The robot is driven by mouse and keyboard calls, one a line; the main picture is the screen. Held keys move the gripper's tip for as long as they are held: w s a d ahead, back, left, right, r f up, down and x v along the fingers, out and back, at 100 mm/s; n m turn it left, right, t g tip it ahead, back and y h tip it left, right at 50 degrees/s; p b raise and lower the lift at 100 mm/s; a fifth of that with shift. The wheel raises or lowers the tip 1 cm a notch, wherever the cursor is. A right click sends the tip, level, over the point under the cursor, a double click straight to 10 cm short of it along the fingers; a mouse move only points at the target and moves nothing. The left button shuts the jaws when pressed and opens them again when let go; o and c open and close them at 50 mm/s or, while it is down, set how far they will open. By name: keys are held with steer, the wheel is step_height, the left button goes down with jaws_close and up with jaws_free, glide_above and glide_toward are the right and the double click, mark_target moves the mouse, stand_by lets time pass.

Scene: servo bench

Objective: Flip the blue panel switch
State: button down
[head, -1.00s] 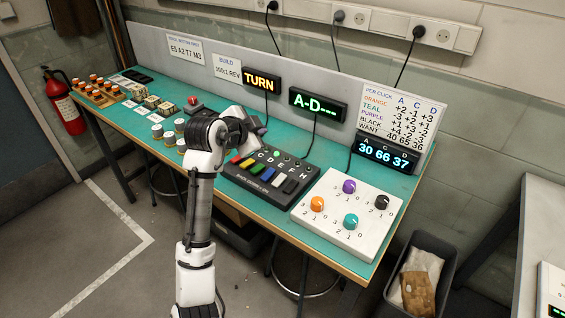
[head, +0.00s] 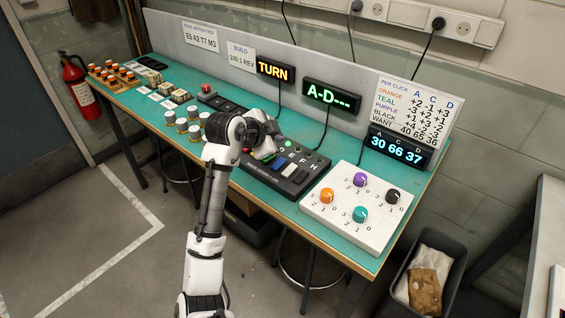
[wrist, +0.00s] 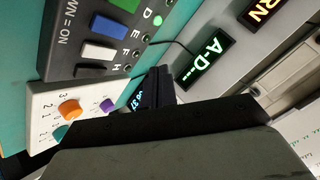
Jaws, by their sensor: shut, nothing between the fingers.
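The blue panel switch (wrist: 108,25) is a flat blue key on the black switch panel (head: 253,170), beside letter E in the wrist view. A white key (wrist: 97,51) and a black key (wrist: 90,70) sit beside it, and a green key (wrist: 125,5) is on its other side. A green lamp (wrist: 157,20) is lit near letter D. My gripper (wrist: 157,88) is shut and empty. In the head view it is over the panel's left part, mostly hidden by my arm, which also covers several keys. I cannot tell whether it touches the panel.
A white knob board (head: 338,231) lies to the panel's right. Behind stand the green A-D display (head: 332,97), the amber TURN display (head: 276,70) and a 30 66 37 readout (head: 400,147). Jars (head: 181,125) and a red button (head: 206,88) lie to the left.

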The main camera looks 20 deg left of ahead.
mark_target(279, 163)
steer(key=f+b, duration=0.1)
steer(key=f, duration=0.1)
steer(key=f+b, duration=0.1)
steer(key=f, duration=0.1)
steer(key=f+b, duration=0.1)
steer(key=f, duration=0.1)
steer(key=shift+w+d, duration=0.15)
steer(key=shift+w, duration=0.25)
stand_by(1.5)
steer(key=shift+f+b, duration=0.4)
steer(key=shift+b, duration=0.2)
steer(key=shift+w+f+b, duration=0.1)
steer(key=shift+f+b, duration=0.25)
steer(key=shift+f, duration=0.05)
steer(key=shift+r, duration=0.15)
stand_by(0.4)
steer(key=shift+r+p, duration=0.45)
steer(key=shift+r, duration=0.3)
steer(key=shift+s+r+p, duration=0.25)
steer(key=shift+r+p, duration=0.55)
steer(key=shift+r, duration=0.45)
steer(key=shift+s+r+p, duration=0.2)
steer(key=shift+r+p, duration=0.55)
steer(key=shift+r, duration=0.5)
